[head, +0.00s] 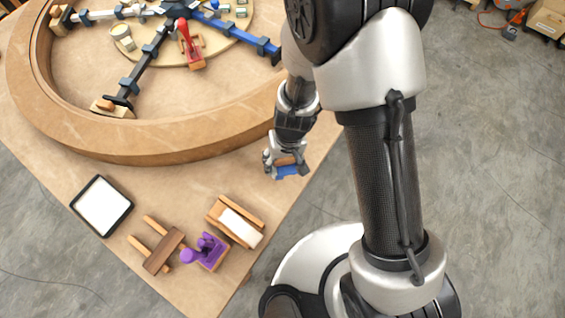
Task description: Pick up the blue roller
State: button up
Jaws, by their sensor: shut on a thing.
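My gripper (284,155) is near the right edge of the wooden table, in the middle of the head view. It is shut on the blue roller (289,172). The roller's blue part shows below the fingers, with a bit of tan wood between them. The fingers hide the rest of it. I cannot tell how high above the table it is.
A large curved wooden ring (130,140) with clamps fills the table's upper left. In front lie a black-framed white tray (102,206), a wooden two-pronged piece (160,246), a purple tool (207,250) and a wooden holder with a white roll (237,222). Grey floor lies right.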

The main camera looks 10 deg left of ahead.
notch_tip(320, 180, up, 16)
jog(key=p, duration=0.5)
jog(key=o, duration=0.7)
jog(key=c, duration=0.7)
